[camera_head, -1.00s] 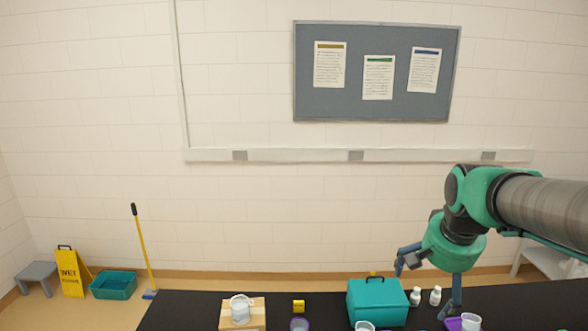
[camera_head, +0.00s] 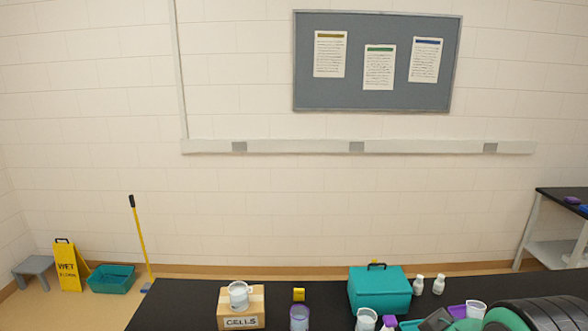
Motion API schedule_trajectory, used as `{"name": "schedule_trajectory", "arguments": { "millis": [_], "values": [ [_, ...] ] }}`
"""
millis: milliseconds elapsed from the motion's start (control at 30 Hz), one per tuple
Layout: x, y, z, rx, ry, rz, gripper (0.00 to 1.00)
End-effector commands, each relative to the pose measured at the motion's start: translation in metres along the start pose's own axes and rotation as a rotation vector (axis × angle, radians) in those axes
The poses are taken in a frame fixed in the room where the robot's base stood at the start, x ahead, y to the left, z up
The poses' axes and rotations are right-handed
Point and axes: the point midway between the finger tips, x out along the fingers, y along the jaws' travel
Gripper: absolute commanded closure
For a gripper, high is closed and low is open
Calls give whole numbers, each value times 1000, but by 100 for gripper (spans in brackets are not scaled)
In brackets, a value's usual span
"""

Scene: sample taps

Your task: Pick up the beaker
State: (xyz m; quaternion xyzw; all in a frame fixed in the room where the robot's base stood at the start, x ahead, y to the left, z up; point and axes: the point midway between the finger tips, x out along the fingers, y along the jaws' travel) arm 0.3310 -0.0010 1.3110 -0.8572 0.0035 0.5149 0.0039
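Several pale cup-like vessels stand on the black bench, and I cannot tell for sure which is the beaker. A clear vessel with a purple rim (camera_head: 300,318) stands right of the block. A white vessel (camera_head: 366,321) stands in front of the teal box, and another pale one (camera_head: 475,309) is farther right, beside my arm. My arm fills the lower right corner. I cannot make out my gripper's fingers; they seem to be below the picture's edge.
A teal box with a black handle (camera_head: 380,291) stands at the bench's back, with two white bottles (camera_head: 428,285) right of it. A small yellow item (camera_head: 298,294) is behind the purple-rimmed vessel. The bench's left part (camera_head: 175,305) is clear. A side table stands far right.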

Motion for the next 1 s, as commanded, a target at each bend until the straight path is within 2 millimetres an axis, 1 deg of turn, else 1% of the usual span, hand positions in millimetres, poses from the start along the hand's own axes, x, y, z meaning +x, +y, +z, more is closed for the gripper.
{"name": "schedule_trajectory", "arguments": {
  "millis": [100, 333, 367, 400, 467, 500, 833, 1000],
  "values": [
    [1, -1, 5, -11, 3, -2, 0],
    [1, -1, 5, -11, 3, -2, 0],
    [1, -1, 5, -11, 3, -2, 4],
    [1, -1, 5, -11, 3, -2, 12],
    [1, -1, 5, -11, 3, -2, 24],
    [1, -1, 5, -11, 3, -2, 28],
    [1, -1, 3, -10, 2, -1, 28],
    [0, 2, -8, -7, -6, 4, 28]
  ]
}}
